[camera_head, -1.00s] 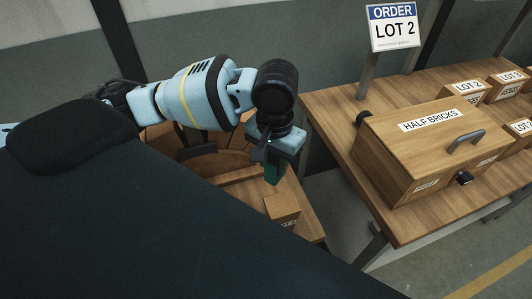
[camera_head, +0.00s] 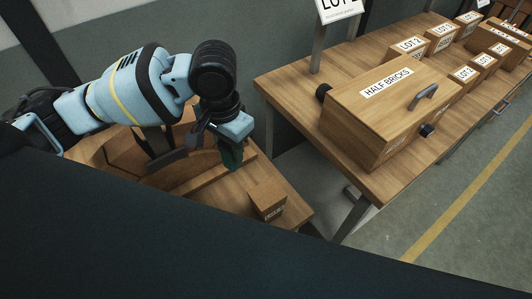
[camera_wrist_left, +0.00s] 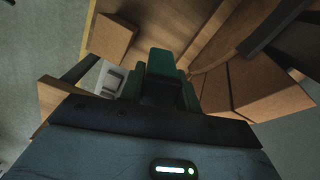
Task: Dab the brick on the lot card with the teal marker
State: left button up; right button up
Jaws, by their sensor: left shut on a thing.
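My left gripper (camera_head: 229,143) points down and is shut on the teal marker (camera_head: 232,157), above the left table. The marker also shows in the left wrist view (camera_wrist_left: 161,68). Several brown lot-labelled bricks (camera_head: 410,47) stand on the right table, behind and right of the big box; several labels are too small to read. My right gripper is not in view.
A wooden box labelled "HALF BRICKS" (camera_head: 385,105) with a grey handle stands at the near end of the right table (camera_head: 290,90). A small brown block (camera_head: 267,198) sits on the left table (camera_head: 222,205). A gap of floor separates the tables.

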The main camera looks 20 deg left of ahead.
pick_arm(q)
jog(key=s+d+r+m, duration=0.1)
jog(key=d+m, duration=0.3)
jog(key=m, duration=0.6)
jog(key=s+d+r+m, duration=0.1)
jog(key=d+m, duration=0.4)
jog(key=m, duration=0.6)
jog(key=shift+r+m+p, duration=0.3)
jog(key=shift+r, duration=0.45)
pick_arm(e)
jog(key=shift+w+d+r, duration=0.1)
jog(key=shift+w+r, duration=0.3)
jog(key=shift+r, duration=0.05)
pick_arm(q)
jog(key=shift+s+f, duration=0.1)
jog(key=shift+f, duration=0.05)
notch_tip(320, 180, down, 5)
jog(key=shift+f+b, duration=0.1)
jog(key=shift+b, duration=0.8)
jog(key=shift+f, duration=0.3)
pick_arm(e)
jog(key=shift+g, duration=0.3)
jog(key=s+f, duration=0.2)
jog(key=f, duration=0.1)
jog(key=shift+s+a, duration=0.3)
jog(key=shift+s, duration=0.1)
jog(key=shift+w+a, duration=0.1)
